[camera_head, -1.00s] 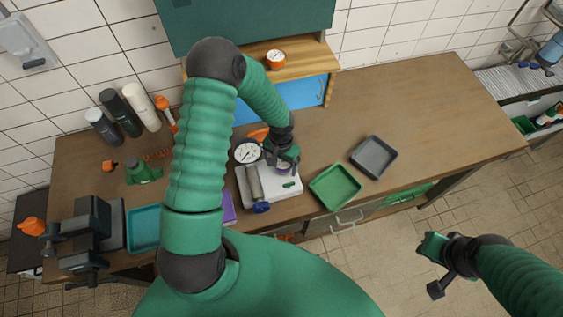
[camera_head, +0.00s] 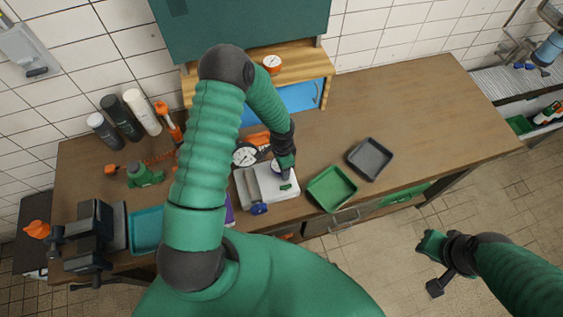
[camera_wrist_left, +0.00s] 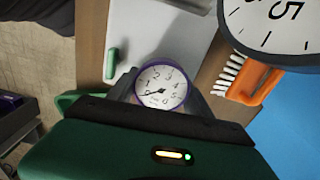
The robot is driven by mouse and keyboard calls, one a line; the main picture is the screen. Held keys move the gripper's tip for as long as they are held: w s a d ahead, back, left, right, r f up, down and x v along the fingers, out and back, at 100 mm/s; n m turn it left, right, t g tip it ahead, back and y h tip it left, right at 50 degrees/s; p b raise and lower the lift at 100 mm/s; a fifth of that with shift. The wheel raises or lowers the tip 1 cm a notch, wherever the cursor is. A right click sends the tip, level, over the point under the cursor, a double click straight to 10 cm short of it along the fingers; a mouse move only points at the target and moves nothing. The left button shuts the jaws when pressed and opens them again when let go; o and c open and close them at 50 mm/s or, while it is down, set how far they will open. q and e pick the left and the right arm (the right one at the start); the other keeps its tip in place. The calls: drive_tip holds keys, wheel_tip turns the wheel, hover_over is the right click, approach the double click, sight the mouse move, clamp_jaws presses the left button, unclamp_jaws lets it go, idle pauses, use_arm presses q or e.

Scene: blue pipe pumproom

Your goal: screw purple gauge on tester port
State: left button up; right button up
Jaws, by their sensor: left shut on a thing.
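The purple-rimmed gauge (camera_wrist_left: 161,84) sits between the fingers of my left gripper (camera_wrist_left: 160,100) in the left wrist view, its white dial facing the camera. In the head view my left gripper (camera_head: 284,168) is over the right part of the white tester base (camera_head: 252,188), shut on the gauge. The tester carries a large white dial (camera_head: 245,154) at its back left and a grey cylinder with a blue knob (camera_head: 258,208). The port under the gauge is hidden, so I cannot tell whether they touch. My right gripper (camera_head: 433,266) hangs off the bench, apparently open and empty.
A green tray (camera_head: 332,188) and a grey tray (camera_head: 369,158) stand right of the tester. An orange brush (camera_wrist_left: 253,83) lies behind it. An orange-rimmed gauge (camera_head: 272,63) is on the wooden shelf. The bench's right side is clear.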

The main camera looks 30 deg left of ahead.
use_arm(q)
drive_tip(key=m, duration=0.2)
drive_tip(key=m+p, duration=0.1)
drive_tip(key=m, duration=0.1)
drive_tip(key=shift+s+d+r+m+p, duration=0.2)
drive_tip(key=shift+m+p, duration=0.1)
drive_tip(key=shift+m, duration=0.1)
drive_tip(key=o, duration=1.3)
drive_tip(key=shift+w+a+f+b, duration=0.1)
drive_tip(key=shift+f+b, duration=0.2)
drive_tip(key=shift+b, duration=0.1)
drive_tip(key=o, duration=0.3)
drive_tip(key=shift+a, duration=0.1)
use_arm(e)
drive_tip(key=shift+a+r, duration=0.15)
drive_tip(key=shift+r, duration=0.65)
use_arm(q)
drive_tip(key=shift+w+r, duration=0.1)
